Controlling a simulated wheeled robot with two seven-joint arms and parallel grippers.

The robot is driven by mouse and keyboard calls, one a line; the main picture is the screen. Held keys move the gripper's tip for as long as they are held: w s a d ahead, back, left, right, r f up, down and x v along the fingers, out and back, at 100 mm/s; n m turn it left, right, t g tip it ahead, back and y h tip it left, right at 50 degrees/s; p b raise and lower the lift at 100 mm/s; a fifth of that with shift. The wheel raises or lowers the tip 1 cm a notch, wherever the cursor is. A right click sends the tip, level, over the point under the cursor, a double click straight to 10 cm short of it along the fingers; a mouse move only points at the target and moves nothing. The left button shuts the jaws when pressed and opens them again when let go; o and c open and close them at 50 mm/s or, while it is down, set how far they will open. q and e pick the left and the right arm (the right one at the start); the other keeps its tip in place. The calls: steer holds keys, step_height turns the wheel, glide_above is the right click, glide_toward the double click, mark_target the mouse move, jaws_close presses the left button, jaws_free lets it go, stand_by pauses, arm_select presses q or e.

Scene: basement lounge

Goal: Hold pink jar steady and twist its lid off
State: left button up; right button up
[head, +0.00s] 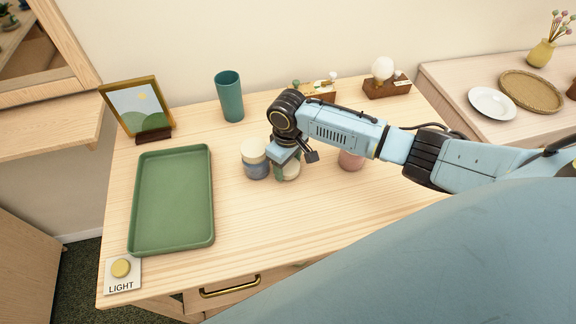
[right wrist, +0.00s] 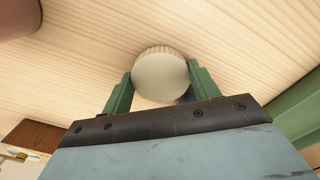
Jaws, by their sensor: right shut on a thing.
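The pink jar (head: 351,159) stands on the wooden table, partly behind my right forearm in the head view; its top is hidden. My right gripper (head: 286,166) points down left of it, apart from it. In the right wrist view its green fingers (right wrist: 160,82) are shut on both sides of a round cream ribbed lid (right wrist: 160,72). My left gripper is not in view.
A green tray (head: 208,225) lies on the left, with a light button (head: 121,268) in front. A picture frame (head: 138,108), a teal cup (head: 230,97) and wooden blocks with ornaments (head: 386,88) stand at the back. The table's front middle is clear.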

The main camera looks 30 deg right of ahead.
mark_target(288, 166)
steer(key=shift+f, duration=0.5)
steer(key=o, duration=1.1)
steer(key=shift+f, duration=0.15)
step_height(288, 166, up, 12)
steer(key=shift+r+p, duration=0.2)
steer(key=shift+p, duration=0.65)
